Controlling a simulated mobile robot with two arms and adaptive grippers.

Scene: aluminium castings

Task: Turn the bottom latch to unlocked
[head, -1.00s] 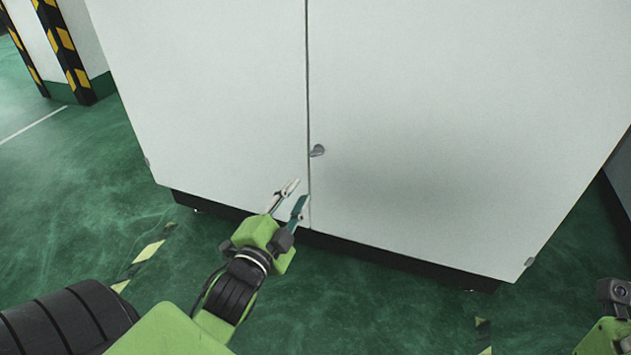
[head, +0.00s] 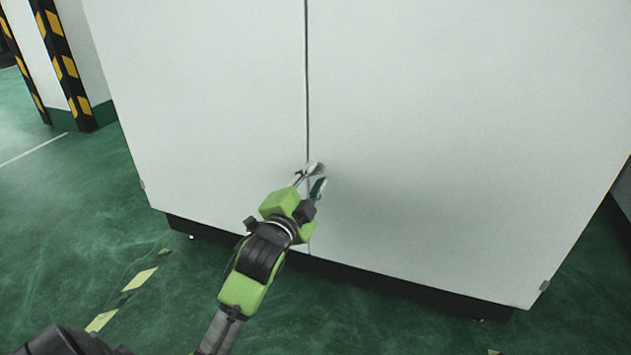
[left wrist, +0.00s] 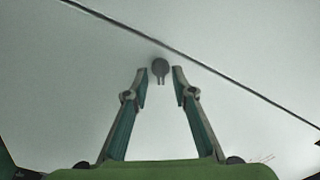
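The bottom latch is a small grey knob with a short lever; in the left wrist view the latch (left wrist: 160,70) sits on the pale cabinet door beside the door seam. In the head view the latch (head: 320,168) is mostly hidden by my left gripper (head: 316,176). In the left wrist view the two fingertips of my left gripper (left wrist: 160,75) stand apart, one on each side of the latch, with a visible gap to it. I cannot tell how far the tips are from the door. My right gripper is in neither view now.
The white cabinet (head: 430,120) has two doors meeting at a vertical seam (head: 307,90) and a dark base. A striped black and yellow post (head: 66,62) stands at the far left. Green floor around the cabinet is open, with striped floor tape (head: 130,288).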

